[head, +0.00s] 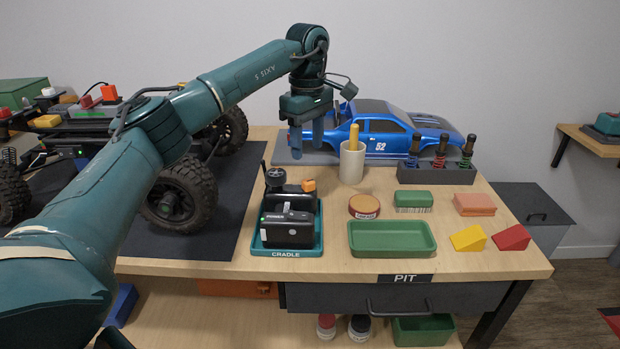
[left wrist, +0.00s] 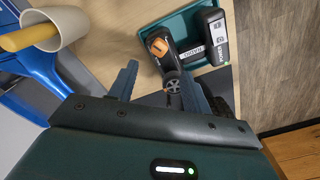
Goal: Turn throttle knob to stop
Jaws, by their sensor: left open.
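A black radio transmitter (head: 288,228) sits in the teal cradle (head: 283,252) on the table. An orange knob (head: 308,185) is at its right rear, beside a small dark wheel (head: 275,176). In the left wrist view the orange knob (left wrist: 159,46) and the wheel (left wrist: 173,85) show beyond my fingers, with a white-marked part of the transmitter (left wrist: 217,40) at upper right. My left gripper (head: 307,142) is open and empty, pointing down above and behind the transmitter, apart from the knob. Its fingers (left wrist: 158,72) are spread in the wrist view. Any mark on the knob is too small to read. My right gripper is not in view.
A cream cup (head: 352,163) with a yellow-handled tool stands right of the gripper, before a blue car body (head: 385,132). A crawler with big tires (head: 180,193) stands left. A green tray (head: 392,239), a round tin (head: 364,206), a brush and several blocks lie right.

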